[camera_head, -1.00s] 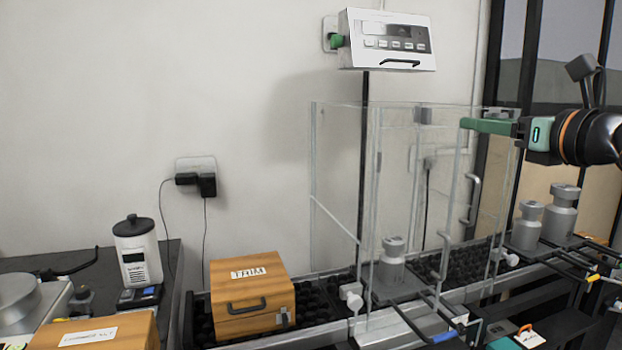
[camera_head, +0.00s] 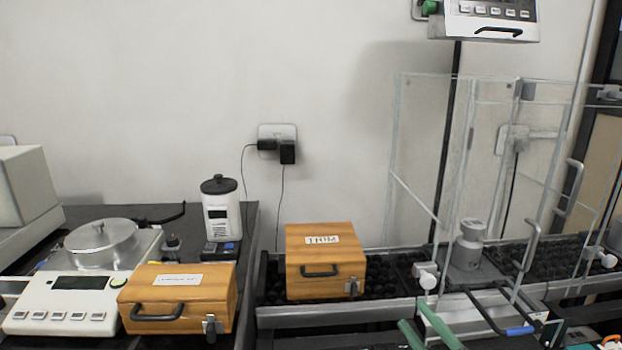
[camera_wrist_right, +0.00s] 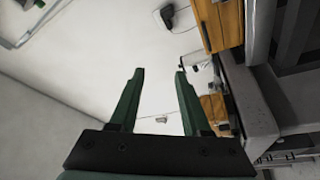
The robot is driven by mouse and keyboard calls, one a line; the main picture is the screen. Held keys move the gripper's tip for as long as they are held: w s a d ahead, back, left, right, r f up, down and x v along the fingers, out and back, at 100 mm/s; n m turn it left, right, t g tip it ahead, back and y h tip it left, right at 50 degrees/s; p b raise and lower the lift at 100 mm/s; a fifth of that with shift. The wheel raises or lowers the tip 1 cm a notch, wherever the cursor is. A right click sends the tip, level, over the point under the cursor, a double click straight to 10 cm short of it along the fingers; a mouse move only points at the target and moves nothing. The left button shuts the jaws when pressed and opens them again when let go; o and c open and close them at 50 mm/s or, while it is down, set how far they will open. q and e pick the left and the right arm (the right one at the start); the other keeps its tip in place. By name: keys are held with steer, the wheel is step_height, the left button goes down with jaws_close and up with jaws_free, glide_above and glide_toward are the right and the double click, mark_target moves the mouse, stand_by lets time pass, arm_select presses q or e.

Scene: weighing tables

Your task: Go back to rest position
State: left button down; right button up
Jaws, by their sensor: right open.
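My right gripper (camera_head: 428,335) shows at the bottom edge of the head view as two green fingers, in front of the conveyor and below the glass enclosure. In the right wrist view its two green fingers (camera_wrist_right: 155,95) are spread apart with nothing between them. The wall, a wooden box (camera_wrist_right: 214,22) and the grey rail (camera_wrist_right: 248,100) lie beyond them. My left gripper is in neither view.
A glass enclosure (camera_head: 452,95) with a grey weight (camera_head: 470,240) inside stands on the roller conveyor. The TRIM box (camera_head: 325,275) sits left of it. Another wooden box (camera_head: 180,290), a scale (camera_head: 65,305) and a white canister (camera_head: 222,215) are on the left table.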

steer(key=s+a+f+m+g+h, duration=0.25)
steer(key=s+f+m+g, duration=0.35)
steer(key=s+f, duration=0.6)
steer(key=s+a+f+m+g+h, duration=0.25)
steer(key=s+f+m, duration=0.55)
steer(key=f, duration=0.8)
arm_select(q)
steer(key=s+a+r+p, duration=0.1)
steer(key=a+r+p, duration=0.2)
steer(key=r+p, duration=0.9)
steer(key=p, duration=0.4)
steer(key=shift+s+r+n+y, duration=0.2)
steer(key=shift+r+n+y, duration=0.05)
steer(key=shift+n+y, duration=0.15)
arm_select(e)
steer(key=s+d+r, duration=0.2)
steer(key=d+r, duration=0.1)
steer(key=r, duration=0.9)
steer(key=shift+s+d+g+h, duration=0.2)
steer(key=shift+g+h, duration=0.1)
steer(key=shift+g, duration=0.15)
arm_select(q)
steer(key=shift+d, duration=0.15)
